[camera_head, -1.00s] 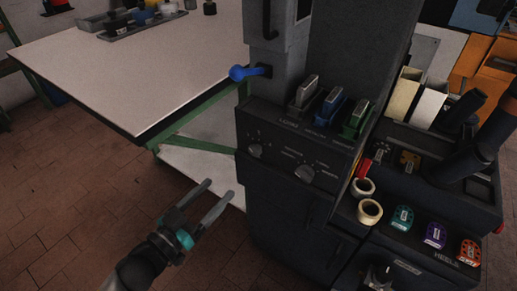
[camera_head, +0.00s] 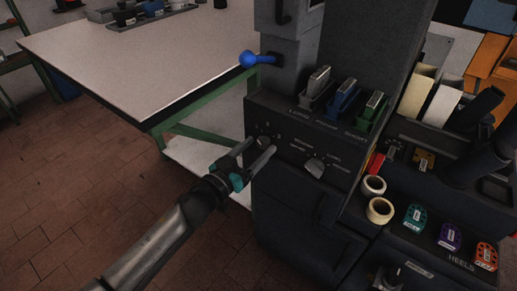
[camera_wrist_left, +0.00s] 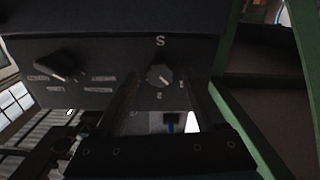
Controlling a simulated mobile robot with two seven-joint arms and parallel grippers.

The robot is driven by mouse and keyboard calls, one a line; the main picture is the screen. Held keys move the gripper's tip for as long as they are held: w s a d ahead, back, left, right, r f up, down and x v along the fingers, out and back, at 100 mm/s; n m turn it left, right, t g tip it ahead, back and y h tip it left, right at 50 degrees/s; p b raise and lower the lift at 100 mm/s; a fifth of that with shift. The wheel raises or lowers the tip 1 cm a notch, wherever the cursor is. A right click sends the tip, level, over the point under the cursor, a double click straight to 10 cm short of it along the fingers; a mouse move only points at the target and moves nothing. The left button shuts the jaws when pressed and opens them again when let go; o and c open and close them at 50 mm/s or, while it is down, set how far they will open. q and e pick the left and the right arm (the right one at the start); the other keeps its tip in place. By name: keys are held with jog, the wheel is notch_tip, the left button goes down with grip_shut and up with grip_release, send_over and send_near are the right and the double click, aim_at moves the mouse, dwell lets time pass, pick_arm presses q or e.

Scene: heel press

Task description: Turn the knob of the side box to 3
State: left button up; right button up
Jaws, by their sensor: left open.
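The dark side box (camera_head: 290,120) is on the left flank of the machine, with two knobs on its front. The small round knob (camera_wrist_left: 160,76) shows in the left wrist view with marks around it; its exact setting is hard to read. In the head view this knob is hidden behind my gripper. My left gripper (camera_head: 261,148) is open in front of the box at this knob. In the left wrist view its fingers (camera_wrist_left: 160,84) lie on either side of the knob; contact cannot be told. My right gripper is not in view.
A second, larger knob (camera_head: 315,167) sits to the right on the same box. A blue-ended lever (camera_head: 250,59) sticks out above the box. A white table (camera_head: 130,60) with a green frame is at left. Tape rolls (camera_head: 379,210) and coloured heel pieces (camera_head: 449,236) lie at right.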

pick_arm(q)
jog(key=shift+w+d, duration=0.3)
jog(key=shift+w, duration=0.05)
jog(key=shift+c, duration=0.3)
grip_shut()
